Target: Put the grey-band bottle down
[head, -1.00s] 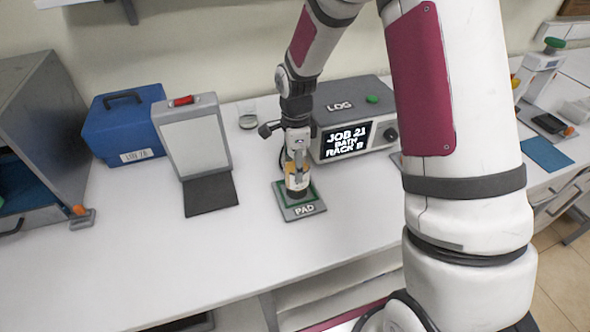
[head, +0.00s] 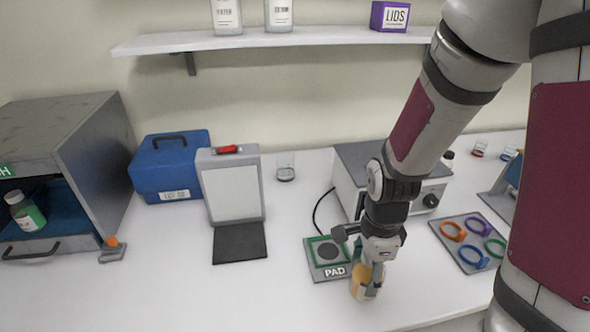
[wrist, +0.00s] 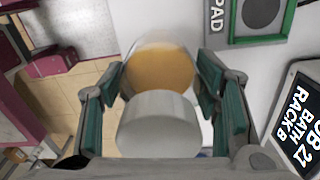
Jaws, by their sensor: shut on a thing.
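My gripper (head: 370,262) is shut on a bottle of amber liquid (head: 366,284). The bottle is upright, just right of and in front of the pad (head: 314,271), near the front of the white bench. I cannot tell whether its base touches the bench. In the wrist view the bottle's pale cap (wrist: 158,125) and amber body (wrist: 160,68) lie between the green-lined fingers (wrist: 165,95). Its grey band cannot be made out. The pad is bare, with a dark round spot inside a green frame.
A tray with coloured rings (head: 470,262) lies to the right. The LOG box (head: 345,178) stands behind my gripper.

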